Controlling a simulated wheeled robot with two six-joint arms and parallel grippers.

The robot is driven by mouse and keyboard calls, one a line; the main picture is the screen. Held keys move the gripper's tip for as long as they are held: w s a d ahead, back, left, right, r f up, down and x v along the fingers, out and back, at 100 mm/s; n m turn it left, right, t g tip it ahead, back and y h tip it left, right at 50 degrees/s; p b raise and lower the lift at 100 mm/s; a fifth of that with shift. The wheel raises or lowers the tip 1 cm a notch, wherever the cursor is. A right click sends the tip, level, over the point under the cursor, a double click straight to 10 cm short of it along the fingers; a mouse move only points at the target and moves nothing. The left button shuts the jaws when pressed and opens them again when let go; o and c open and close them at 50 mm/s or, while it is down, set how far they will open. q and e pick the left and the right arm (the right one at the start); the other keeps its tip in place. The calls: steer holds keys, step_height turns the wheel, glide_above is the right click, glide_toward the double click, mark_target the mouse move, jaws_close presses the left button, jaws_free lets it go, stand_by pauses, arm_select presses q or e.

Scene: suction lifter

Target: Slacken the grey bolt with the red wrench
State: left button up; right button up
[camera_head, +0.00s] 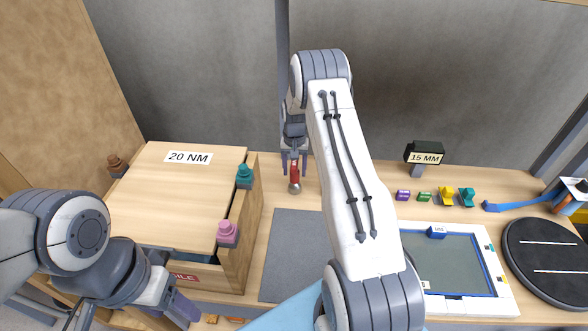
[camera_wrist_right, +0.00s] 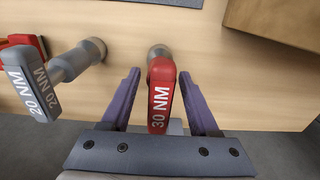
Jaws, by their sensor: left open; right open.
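A red wrench (camera_wrist_right: 161,95) marked "30 NM", with a round grey end, stands between the fingers of my right gripper (camera_wrist_right: 159,74). That gripper is open, with a finger on each side of the wrench. The red wrench also shows in the head view (camera_head: 295,174) below my right gripper (camera_head: 294,160), at the back of the table. A grey wrench (camera_wrist_right: 62,68) marked "20 NM" is beside it in the right wrist view. My left gripper (camera_head: 180,304) is open and low by the front of the wooden box. I cannot make out a grey bolt.
The wooden box (camera_head: 150,212) has a "20 NM" label and brown (camera_head: 116,165), teal (camera_head: 244,176) and pink (camera_head: 228,233) bolts. A grey mat (camera_head: 288,250), a framed screen panel (camera_head: 480,303) and a black disc (camera_head: 548,256) lie to the right. My right arm hides the middle.

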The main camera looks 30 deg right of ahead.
steer(key=shift+f, duration=0.2)
steer(key=shift+w+r+b, duration=0.1)
steer(key=shift+r+b, duration=0.25)
steer(key=r+b, duration=0.2)
steer(key=r, duration=0.1)
steer(key=r+b, duration=0.1)
steer(key=shift+w+a+r, duration=0.15)
steer(key=shift+a+r, duration=0.1)
step_height(320, 180, up, 4)
steer(key=shift+r, duration=0.2)
steer(key=shift+r+b, duration=0.3)
steer(key=shift+r, duration=0.25)
steer(key=shift+a, duration=0.1)
